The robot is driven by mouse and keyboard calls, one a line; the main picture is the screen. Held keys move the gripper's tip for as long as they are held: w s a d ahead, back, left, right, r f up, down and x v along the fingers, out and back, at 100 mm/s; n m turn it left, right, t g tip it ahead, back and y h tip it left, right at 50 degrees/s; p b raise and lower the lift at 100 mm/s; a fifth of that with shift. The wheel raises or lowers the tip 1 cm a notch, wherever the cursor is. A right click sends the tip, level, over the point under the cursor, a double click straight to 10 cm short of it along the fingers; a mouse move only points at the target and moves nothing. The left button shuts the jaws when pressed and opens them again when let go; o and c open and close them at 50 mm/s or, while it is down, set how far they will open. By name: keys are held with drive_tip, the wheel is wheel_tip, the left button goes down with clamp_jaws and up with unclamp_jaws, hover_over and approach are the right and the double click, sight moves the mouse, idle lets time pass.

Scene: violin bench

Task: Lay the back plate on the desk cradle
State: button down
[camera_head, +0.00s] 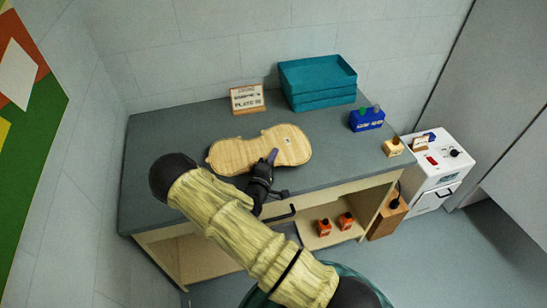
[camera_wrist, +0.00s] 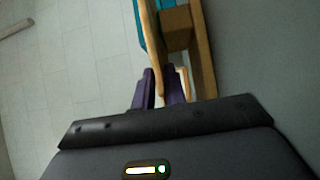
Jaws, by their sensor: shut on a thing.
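The back plate (camera_head: 235,153) is a pale wooden violin-shaped plate. In the head view it lies roughly flat over the middle of the grey desk. I cannot tell whether the plate touches anything below.
Stacked teal trays (camera_head: 318,85) and a small lettered sign (camera_head: 247,99) stand at the desk's back. A blue holder (camera_head: 367,119) and a small wooden block (camera_head: 393,147) are at the right. The desk's left part (camera_head: 155,135) is clear. Orange bottles (camera_head: 325,227) stand on the shelf below.

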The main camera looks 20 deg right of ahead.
drive_tip(key=shift+s+f, duration=0.15)
drive_tip(key=shift+f, duration=0.35)
drive_tip(key=c, duration=1.4)
unclamp_jaws()
drive_tip(key=shift+o, duration=0.2)
drive_tip(key=shift+s+a, duration=0.1)
drive_tip(key=shift+s, duration=0.05)
drive_tip(key=shift+s+a+f, duration=0.15)
drive_tip(key=b+v, duration=0.2)
drive_tip(key=v, duration=1.4)
drive_tip(key=shift+s+a+r+b, duration=0.2)
drive_tip(key=shift+r+b, duration=0.15)
drive_tip(key=shift+r, duration=0.25)
